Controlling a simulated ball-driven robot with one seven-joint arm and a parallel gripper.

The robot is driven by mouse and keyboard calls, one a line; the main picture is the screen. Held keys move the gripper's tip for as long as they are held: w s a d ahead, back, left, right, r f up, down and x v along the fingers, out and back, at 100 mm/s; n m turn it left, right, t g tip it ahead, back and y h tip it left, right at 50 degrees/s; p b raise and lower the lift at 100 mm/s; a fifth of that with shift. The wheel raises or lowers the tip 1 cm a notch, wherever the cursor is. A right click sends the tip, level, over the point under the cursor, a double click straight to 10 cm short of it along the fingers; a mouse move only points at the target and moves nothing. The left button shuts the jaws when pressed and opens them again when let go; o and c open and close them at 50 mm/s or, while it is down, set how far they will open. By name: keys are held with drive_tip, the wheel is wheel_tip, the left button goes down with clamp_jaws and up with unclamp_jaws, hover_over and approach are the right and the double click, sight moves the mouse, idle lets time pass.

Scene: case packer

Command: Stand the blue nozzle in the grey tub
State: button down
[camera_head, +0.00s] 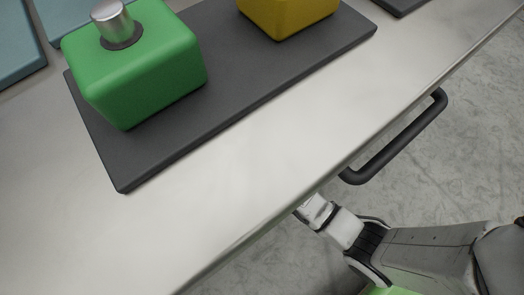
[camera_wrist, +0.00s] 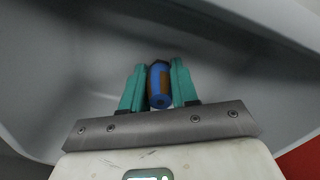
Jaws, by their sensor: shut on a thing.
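In the wrist view the blue nozzle (camera_wrist: 159,88) is between the two teal fingers of my gripper (camera_wrist: 158,66), which is shut on it. The nozzle has a brownish patch on its side, and its far end is dark and hard to make out. A grey tub (camera_wrist: 60,85) fills most of the wrist view around and beyond the fingers, with a pale rim along the top right. I cannot tell whether the nozzle touches the tub. The gripper, nozzle and tub are out of the head view.
In the head view a green block-shaped container (camera_head: 150,70) with a metal neck (camera_head: 116,22) and a yellow one (camera_head: 285,14) stand on a dark mat (camera_head: 240,85). The pale worktop (camera_head: 270,150) is bare in front. A black handle (camera_head: 400,145) juts from its edge.

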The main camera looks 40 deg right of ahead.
drive_tip(key=shift+f, duration=0.1)
drive_tip(key=c, duration=0.9)
unclamp_jaws()
drive_tip(key=shift+o, duration=0.2)
wheel_tip(320, 180, up, 12)
drive_tip(key=p, duration=0.6)
